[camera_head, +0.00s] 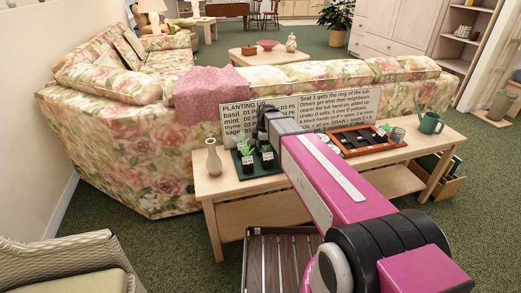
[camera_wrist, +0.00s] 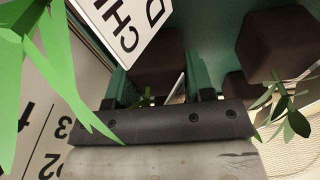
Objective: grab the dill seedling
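Small potted seedlings with white labels stand on a dark green tray (camera_head: 262,184) on the table; one seedling (camera_head: 246,161) shows at the left. I cannot tell which is the dill, as no label there is legible. My gripper (camera_wrist: 158,78) points down over the tray, its two fingers apart. In the wrist view a dark brown block (camera_wrist: 156,52) lies between or just beyond the fingers; contact cannot be told. A white label (camera_wrist: 128,28) reading "CHI" is close by. Large green leaves (camera_wrist: 62,65) fill the left, and a small leafy plant (camera_wrist: 288,112) is at right.
The wooden table (camera_head: 208,187) stands behind a floral sofa (camera_head: 150,140). A beige vase (camera_head: 213,158) is left of the tray. Text boards (camera_head: 340,108) rise behind. An orange tray (camera_head: 372,149) with dark cells and a green watering can (camera_head: 430,123) are at right.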

